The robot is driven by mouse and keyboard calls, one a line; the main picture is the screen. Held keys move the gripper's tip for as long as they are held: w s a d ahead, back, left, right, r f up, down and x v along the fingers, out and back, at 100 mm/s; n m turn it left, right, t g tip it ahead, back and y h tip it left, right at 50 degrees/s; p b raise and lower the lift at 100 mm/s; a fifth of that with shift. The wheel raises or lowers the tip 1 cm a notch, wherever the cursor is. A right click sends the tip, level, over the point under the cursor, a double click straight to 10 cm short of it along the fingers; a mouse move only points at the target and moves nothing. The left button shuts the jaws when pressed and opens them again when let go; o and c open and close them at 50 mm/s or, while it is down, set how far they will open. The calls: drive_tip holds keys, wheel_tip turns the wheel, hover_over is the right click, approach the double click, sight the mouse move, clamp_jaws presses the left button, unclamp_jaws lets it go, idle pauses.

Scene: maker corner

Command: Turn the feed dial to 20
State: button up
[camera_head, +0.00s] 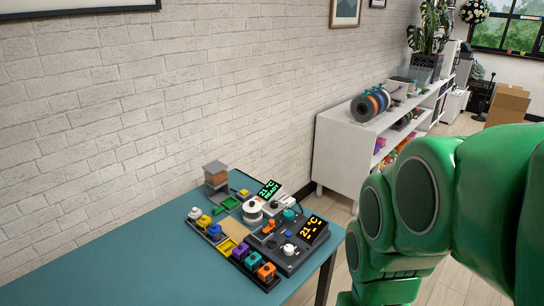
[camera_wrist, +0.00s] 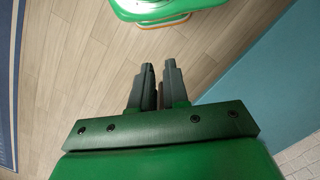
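A dark control panel (camera_head: 297,240) lies on the teal table near its right end. Labels and scale marks are too small to tell which is the feed dial. My gripper (camera_wrist: 159,65) shows in the wrist view with a gap between its fingers, empty, over the floor and away from the panel. It is out of the head view.
The teal table (camera_head: 130,262) has clear room on its left. A tray row of several coloured pieces (camera_head: 240,252) borders the panel's left side. A grey tower (camera_head: 216,174) stands behind, near the brick wall. A white shelf (camera_head: 345,150) with spools stands beyond the table.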

drive_tip(key=shift+o, duration=1.2)
drive_tip(key=shift+w, duration=0.45)
drive_tip(key=o, duration=0.8)
drive_tip(key=shift+n, duration=0.4)
drive_tip(key=w, duration=0.3)
drive_tip(key=w+r, duration=0.1)
drive_tip(key=w, duration=0.3)
drive_tip(key=w+r, duration=0.1)
drive_tip(key=w, duration=0.3)
drive_tip(key=shift+w+d+r, duration=0.15)
drive_tip(key=shift+w+d, duration=0.05)
drive_tip(key=shift+w, duration=0.05)
drive_tip(key=n+t, duration=0.2)
drive_tip(key=n, duration=0.4)
hover_over(288, 213)
drive_tip(key=shift+h, duration=0.3)
drive_tip(key=f, duration=2)
drive_tip(key=shift+s+a+f, duration=0.15)
drive_tip(key=shift+s, duration=0.2)
drive_tip(key=shift+w+a+f, duration=0.15)
drive_tip(key=shift+w+f, duration=0.2)
drive_tip(key=shift+f, duration=0.1)
drive_tip(key=shift+w+d+f, duration=0.1)
drive_tip(key=shift+d+f, duration=0.05)
drive_tip(key=shift+f, duration=1.75)
drive_tip(key=shift+d+f, duration=0.1)
drive_tip(key=shift+f, duration=1.8)
